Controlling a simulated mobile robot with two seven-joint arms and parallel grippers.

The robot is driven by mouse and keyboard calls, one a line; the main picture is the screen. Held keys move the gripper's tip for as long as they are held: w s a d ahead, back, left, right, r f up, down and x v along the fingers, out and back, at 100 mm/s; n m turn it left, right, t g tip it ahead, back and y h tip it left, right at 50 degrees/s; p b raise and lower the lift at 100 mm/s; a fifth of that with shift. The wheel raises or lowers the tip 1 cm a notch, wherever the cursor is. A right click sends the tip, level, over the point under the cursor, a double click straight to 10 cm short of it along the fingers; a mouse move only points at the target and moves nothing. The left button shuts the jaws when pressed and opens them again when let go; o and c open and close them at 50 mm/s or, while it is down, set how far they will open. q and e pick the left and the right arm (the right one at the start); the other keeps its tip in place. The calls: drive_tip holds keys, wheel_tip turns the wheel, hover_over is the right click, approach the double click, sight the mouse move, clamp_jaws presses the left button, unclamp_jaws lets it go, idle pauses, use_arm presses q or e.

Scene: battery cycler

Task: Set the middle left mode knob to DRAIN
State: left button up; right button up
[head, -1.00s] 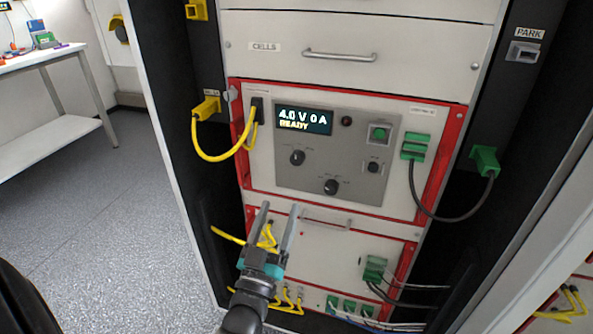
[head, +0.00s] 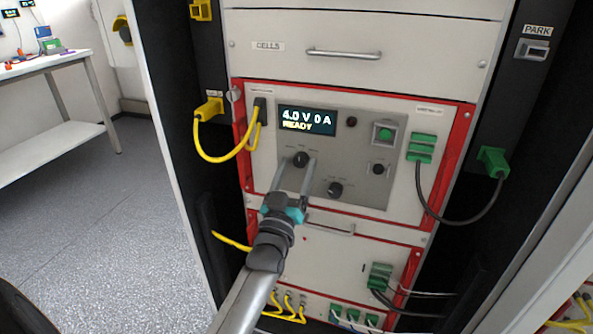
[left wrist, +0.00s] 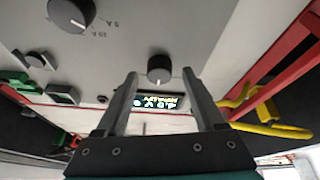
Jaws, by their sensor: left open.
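The left mode knob (head: 300,158) is a black round knob on the grey control panel, below the display. Its position labels are too small to read. It also shows in the left wrist view (left wrist: 160,66). My left gripper (head: 300,170) is open, with its fingers pointing at the panel. In the left wrist view its fingertips (left wrist: 160,76) are on either side of the knob, with gaps to it. I cannot tell whether the fingertips reach its depth. My right gripper is not in view.
The display (head: 307,121) reads 4.0 V 0 A READY. A second black knob (head: 335,189) sits lower right. A green button (head: 385,134) and small knob (head: 378,169) are further right. Yellow cable (head: 222,160) loops at left; green connectors (head: 420,147) with dark cable at right.

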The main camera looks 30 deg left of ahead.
use_arm(q)
clamp_jaws()
idle(0.4)
drive_tip(key=shift+m, duration=0.5)
drive_tip(key=m+h+p, duration=0.1)
drive_tip(key=m, duration=0.2)
drive_tip(key=m+h+p, duration=0.2)
drive_tip(key=m, duration=0.1)
drive_tip(key=m+h+p, duration=0.1)
drive_tip(key=m+h, duration=0.1)
drive_tip(key=shift+a+r+m, duration=0.1)
drive_tip(key=shift+a+m, duration=0.15)
drive_tip(key=shift+m, duration=0.15)
drive_tip(key=shift+m+h+p, duration=0.4)
drive_tip(key=shift+m+p, duration=0.25)
drive_tip(key=shift+m, duration=0.25)
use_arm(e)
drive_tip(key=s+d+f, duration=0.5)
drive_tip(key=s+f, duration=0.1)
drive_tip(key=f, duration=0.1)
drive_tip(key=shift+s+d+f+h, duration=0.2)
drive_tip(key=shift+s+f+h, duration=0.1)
use_arm(q)
unclamp_jaws()
